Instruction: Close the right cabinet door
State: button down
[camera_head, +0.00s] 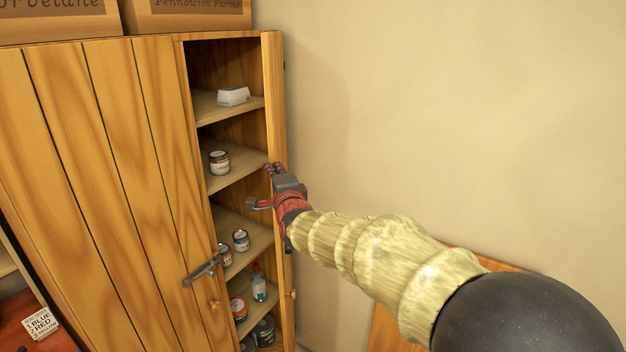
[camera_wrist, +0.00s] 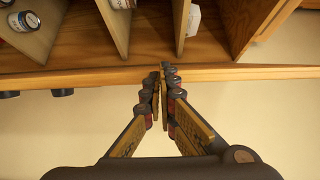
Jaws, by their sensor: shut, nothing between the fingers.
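The wooden cabinet (camera_head: 110,150) stands on the left in the head view. Its right door (camera_head: 278,110) is open and shows nearly edge-on, as a narrow upright strip beside the open shelves. A small round knob (camera_head: 292,294) sits low on that strip. My gripper (camera_head: 266,186) is at the strip, about mid-height, and hides part of it. In the wrist view my gripper (camera_wrist: 160,78) has its fingers together, empty, with the tips at a long wooden edge (camera_wrist: 250,73). I cannot tell whether they touch it.
The left door (camera_head: 100,170) is closed, with a metal latch (camera_head: 203,270) and a knob. The shelves hold several cans (camera_head: 219,162), a bottle (camera_head: 259,284) and a white item (camera_head: 233,96). Boxes (camera_head: 188,15) stand on top. Bare wall (camera_head: 450,110) fills the right.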

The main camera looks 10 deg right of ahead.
jog(key=w+a+p, duration=0.1)
jog(key=w+a, duration=0.3)
jog(key=a, duration=0.4)
jog(key=w+a+p, duration=0.2)
jog(key=w+a, duration=0.1)
jog(key=a, duration=0.6)
jog(key=shift+w+a, duration=0.3)
jog(key=shift+w, duration=0.05)
